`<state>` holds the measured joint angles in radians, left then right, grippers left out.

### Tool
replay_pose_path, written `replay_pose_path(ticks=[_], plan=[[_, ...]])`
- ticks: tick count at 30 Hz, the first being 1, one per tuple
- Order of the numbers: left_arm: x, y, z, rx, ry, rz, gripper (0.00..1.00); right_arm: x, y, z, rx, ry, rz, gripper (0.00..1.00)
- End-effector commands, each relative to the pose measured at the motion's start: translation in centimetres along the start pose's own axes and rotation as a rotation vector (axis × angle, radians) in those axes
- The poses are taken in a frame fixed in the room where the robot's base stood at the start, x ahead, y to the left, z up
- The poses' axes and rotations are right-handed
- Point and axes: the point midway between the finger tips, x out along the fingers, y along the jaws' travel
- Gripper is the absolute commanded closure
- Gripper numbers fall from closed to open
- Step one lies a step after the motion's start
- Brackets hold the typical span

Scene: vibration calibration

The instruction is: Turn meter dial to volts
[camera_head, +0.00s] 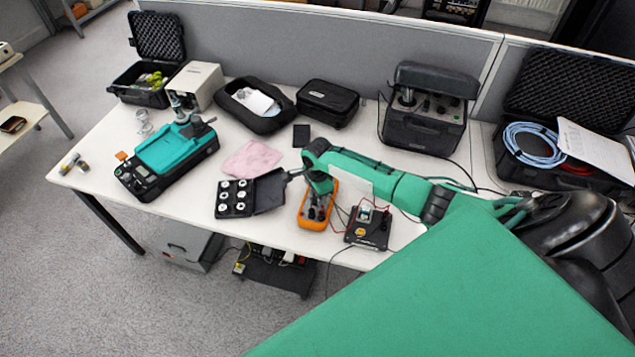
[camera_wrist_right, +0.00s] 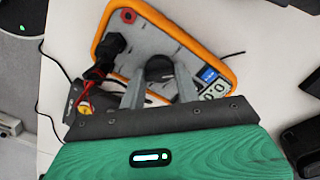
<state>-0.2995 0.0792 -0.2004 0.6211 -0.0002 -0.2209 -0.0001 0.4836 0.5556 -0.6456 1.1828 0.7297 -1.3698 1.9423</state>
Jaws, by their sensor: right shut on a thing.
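The meter has an orange rim and grey face (camera_head: 304,216) and lies near the table's front edge. In the right wrist view the meter (camera_wrist_right: 190,42) shows at an angle, with its small display (camera_wrist_right: 214,84) and a black plug with red leads at its left. My right gripper (camera_wrist_right: 160,78) is over its face, with one finger on each side of the dark round dial (camera_wrist_right: 158,66), and is shut on it. In the head view this gripper (camera_head: 319,192) hides part of the meter. My left gripper is not in view.
A black box with leads (camera_head: 368,232) stands right of the meter. An open black case with round pieces (camera_head: 236,198) and a pink cloth (camera_head: 251,160) lie left of it. A teal and black instrument (camera_head: 168,152) is farther left. Cases line the back partition.

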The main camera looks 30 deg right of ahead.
Motion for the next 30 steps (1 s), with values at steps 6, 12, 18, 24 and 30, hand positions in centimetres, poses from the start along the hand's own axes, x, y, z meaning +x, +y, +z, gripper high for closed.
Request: replay_pose_path(ticks=[6, 12, 18, 24, 30], plan=[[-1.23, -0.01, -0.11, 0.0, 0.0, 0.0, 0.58, -0.18, -0.02, 0.04, 0.06, -0.001, 0.0, 0.91], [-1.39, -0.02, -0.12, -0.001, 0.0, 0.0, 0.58, -0.03, -0.04, 0.02, 0.078, 0.0, -0.001, 0.91], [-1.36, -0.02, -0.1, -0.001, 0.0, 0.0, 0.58, -0.01, -0.05, 0.02, 0.079, 0.0, -0.001, 0.91], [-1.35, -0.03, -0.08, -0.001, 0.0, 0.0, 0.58, -0.02, -0.06, 0.03, 0.078, 0.0, -0.001, 0.54], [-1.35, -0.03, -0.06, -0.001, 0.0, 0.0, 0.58, -0.01, -0.04, 0.02, 0.078, 0.0, -0.001, 0.46]])
